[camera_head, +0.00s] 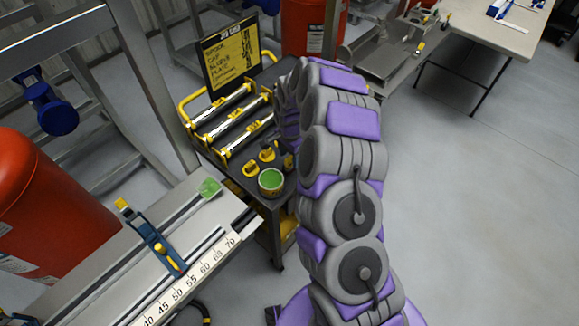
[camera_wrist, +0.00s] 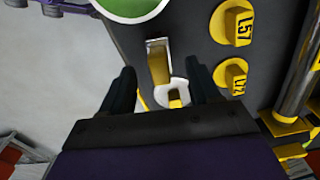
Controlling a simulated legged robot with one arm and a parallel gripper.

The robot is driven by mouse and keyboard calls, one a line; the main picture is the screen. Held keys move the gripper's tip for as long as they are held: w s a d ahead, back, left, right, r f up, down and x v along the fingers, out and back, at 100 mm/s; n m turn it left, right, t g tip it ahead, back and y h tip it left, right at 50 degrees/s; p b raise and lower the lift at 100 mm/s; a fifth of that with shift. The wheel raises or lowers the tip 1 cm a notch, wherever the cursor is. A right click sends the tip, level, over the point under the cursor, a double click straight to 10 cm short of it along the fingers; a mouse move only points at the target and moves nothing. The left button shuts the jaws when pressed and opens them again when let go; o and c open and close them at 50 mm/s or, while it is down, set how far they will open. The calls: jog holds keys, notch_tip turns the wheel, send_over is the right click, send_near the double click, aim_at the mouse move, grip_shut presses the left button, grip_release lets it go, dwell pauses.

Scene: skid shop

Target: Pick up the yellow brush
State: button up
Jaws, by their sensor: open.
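The yellow brush (camera_wrist: 158,62) appears to be the yellow piece lying on the dark cart top in the wrist view, with a pale part at its near end. My gripper (camera_wrist: 161,74) is open above it, one dark finger on each side. The fingers look apart from it, and I cannot tell the height between them. In the head view a small yellow piece (camera_head: 289,161) shows beside my arm, probably the same brush. My arm hides my gripper there.
A green-topped pot (camera_head: 271,182) stands close by, also in the wrist view (camera_wrist: 130,8). A rack with yellow-ended rollers (camera_head: 232,118) and a yellow sign (camera_head: 230,60) stand behind. A metal bench (camera_head: 130,262) is at left; floor at right is clear.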

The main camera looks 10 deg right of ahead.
aim_at(290, 158)
notch_tip(290, 158, down, 6)
jog(key=shift+r+b, duration=0.15)
jog(key=shift+b, duration=0.7)
jog(key=shift+r, duration=0.1)
jog(key=shift+c, duration=0.4)
grip_shut()
jog(key=shift+r+p, duration=0.3)
jog(key=shift+r, duration=0.3)
notch_tip(290, 158, up, 3)
jog(key=shift+w+f+p, duration=0.1)
jog(key=shift+f+p, duration=0.1)
jog(key=shift+p, duration=0.25)
jog(key=s+r+p, duration=0.1)
jog(key=s+p, duration=0.1)
jog(key=s, duration=1.4)
